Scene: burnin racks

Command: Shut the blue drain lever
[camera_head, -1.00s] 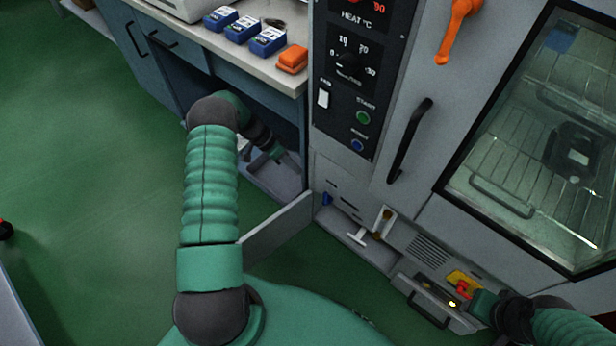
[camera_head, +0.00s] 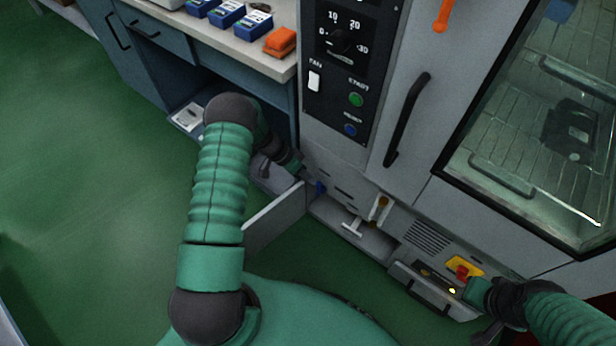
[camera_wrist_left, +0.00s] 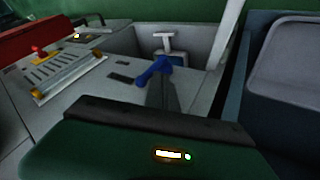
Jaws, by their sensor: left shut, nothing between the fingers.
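The blue drain lever (camera_head: 320,187) is low on the oven cabinet's front, at the left end of the open lower bay. In the left wrist view the lever (camera_wrist_left: 152,73) shows beyond the fingertips, lying slanted. My left gripper (camera_head: 302,174) reaches down to the cabinet's lower left corner, just left of the lever. In the left wrist view its fingers (camera_wrist_left: 162,84) are shut and empty, with their tips at the lever; I cannot tell whether they touch it. My right gripper (camera_head: 472,292) is low at the right, near the red switch; its jaws are unclear.
An open grey door panel (camera_head: 274,219) stands out beside the lever. A white T-handle (camera_head: 352,228) and a brown-topped valve (camera_head: 379,207) are to its right. A red switch on a yellow plate (camera_head: 463,271) is farther right. The counter (camera_head: 225,38) overhangs on the left.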

